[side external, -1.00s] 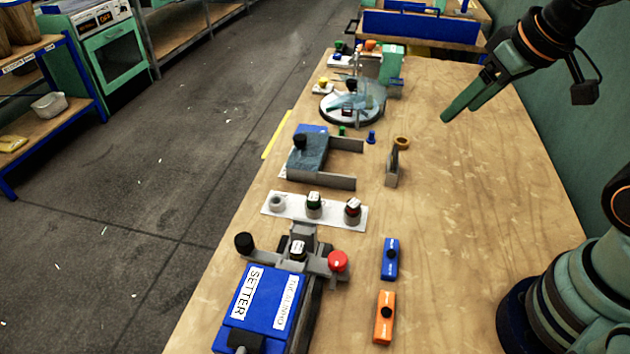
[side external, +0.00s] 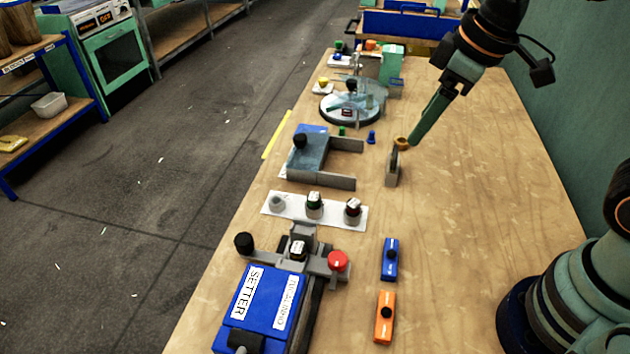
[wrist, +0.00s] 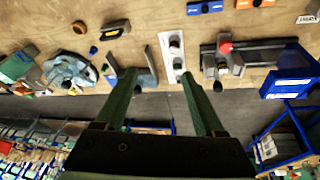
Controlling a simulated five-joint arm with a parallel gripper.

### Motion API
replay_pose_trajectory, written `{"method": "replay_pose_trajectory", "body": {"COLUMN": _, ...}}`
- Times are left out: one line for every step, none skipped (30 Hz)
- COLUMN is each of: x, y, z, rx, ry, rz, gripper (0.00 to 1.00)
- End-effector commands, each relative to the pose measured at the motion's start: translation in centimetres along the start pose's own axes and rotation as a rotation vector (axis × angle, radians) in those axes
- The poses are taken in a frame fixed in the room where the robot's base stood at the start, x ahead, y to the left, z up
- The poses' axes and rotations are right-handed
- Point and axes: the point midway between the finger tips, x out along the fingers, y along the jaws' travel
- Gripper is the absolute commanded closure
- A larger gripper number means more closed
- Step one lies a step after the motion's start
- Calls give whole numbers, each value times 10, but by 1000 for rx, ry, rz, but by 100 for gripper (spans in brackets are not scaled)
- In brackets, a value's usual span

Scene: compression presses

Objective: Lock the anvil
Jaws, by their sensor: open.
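A blue press labelled "SETTER" (side external: 262,300) stands at the near left of the bench. At its far end are a grey metal crosspiece, a red knob (side external: 337,261) on the right and a black knob (side external: 244,242) on the left. I cannot tell which part is the anvil. The red knob also shows in the wrist view (wrist: 225,47). My gripper (side external: 413,143) points down beside the small grey bracket with a tan ring, well beyond the press. In the wrist view its two fingers (wrist: 158,76) are apart with nothing between them.
A white strip (side external: 268,208) with several small round pieces lies beyond the press. Further on are a grey-blue fixture (side external: 309,152), the grey bracket (side external: 392,170) and a round clear-topped device (side external: 350,112). Blue (side external: 390,262) and orange (side external: 384,325) blocks lie right of the press.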

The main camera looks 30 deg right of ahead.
Motion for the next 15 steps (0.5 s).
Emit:
{"method": "replay_pose_trajectory", "body": {"x": 9, "y": -17, "z": -9, "rx": -120, "ry": -38, "rz": -32, "gripper": 29}}
{"method": "replay_pose_trajectory", "body": {"x": 13, "y": -27, "z": -14, "rx": -191, "ry": -55, "rz": -48, "gripper": 29}}
{"method": "replay_pose_trajectory", "body": {"x": 19, "y": -40, "z": -19, "rx": -286, "ry": -79, "rz": -70, "gripper": 29}}
{"method": "replay_pose_trajectory", "body": {"x": 24, "y": -50, "z": -23, "rx": -357, "ry": -95, "rz": -87, "gripper": 29}}
{"method": "replay_pose_trajectory", "body": {"x": 28, "y": -60, "z": -26, "rx": -427, "ry": -111, "rz": -103, "gripper": 29}}
{"method": "replay_pose_trajectory", "body": {"x": 34, "y": -74, "z": -30, "rx": -520, "ry": -132, "rz": -125, "gripper": 29}}
{"method": "replay_pose_trajectory", "body": {"x": 39, "y": -84, "z": -33, "rx": -586, "ry": -146, "rz": -141, "gripper": 29}}
{"method": "replay_pose_trajectory", "body": {"x": 44, "y": -94, "z": -34, "rx": -651, "ry": -161, "rz": -157, "gripper": 29}}
{"method": "replay_pose_trajectory", "body": {"x": 49, "y": -106, "z": -36, "rx": -730, "ry": -178, "rz": -176, "gripper": 29}}
{"method": "replay_pose_trajectory", "body": {"x": 53, "y": -114, "z": -37, "rx": -785, "ry": -188, "rz": -189, "gripper": 29}}
{"method": "replay_pose_trajectory", "body": {"x": 57, "y": -122, "z": -37, "rx": -834, "ry": -198, "rz": -201, "gripper": 29}}
{"method": "replay_pose_trajectory", "body": {"x": 61, "y": -132, "z": -38, "rx": -893, "ry": -210, "rz": -216, "gripper": 29}}
{"method": "replay_pose_trajectory", "body": {"x": 64, "y": -138, "z": -38, "rx": -932, "ry": -218, "rz": -226, "gripper": 29}}
{"method": "replay_pose_trajectory", "body": {"x": 66, "y": -143, "z": -38, "rx": -965, "ry": -224, "rz": -234, "gripper": 29}}
{"method": "replay_pose_trajectory", "body": {"x": 69, "y": -149, "z": -37, "rx": -1001, "ry": -231, "rz": -243, "gripper": 29}}
